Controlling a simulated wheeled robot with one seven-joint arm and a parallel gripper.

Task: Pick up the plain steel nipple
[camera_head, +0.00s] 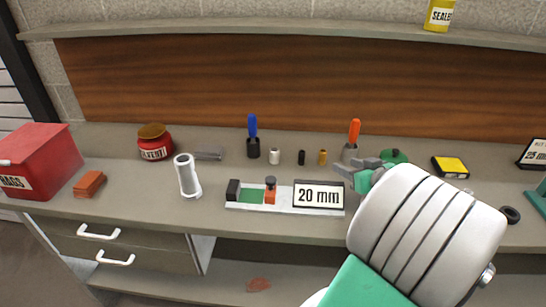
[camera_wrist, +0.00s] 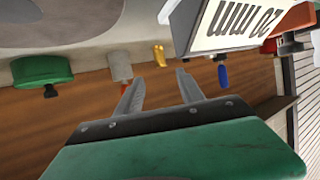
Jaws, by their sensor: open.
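The plain steel nipple (camera_head: 274,157) looks like the small pale silver cylinder standing on the worktop, left of a black nipple (camera_head: 301,157) and a brass nipple (camera_head: 323,157). My gripper (camera_head: 356,169) is open and empty, to the right of these nipples, in front of the orange-handled brush's grey pot. In the wrist view my gripper's fingers (camera_wrist: 160,80) are spread apart, with the brass nipple (camera_wrist: 160,55) beyond them. I cannot make out the steel nipple in the wrist view; the sign may hide it.
A fixture with a 20 mm sign (camera_head: 319,197) stands in front of the nipples. A blue-handled brush (camera_head: 253,128) and the orange-handled brush (camera_head: 354,131) stand either side of them. A white cylinder (camera_head: 188,177) and a red jar (camera_head: 155,145) are further left.

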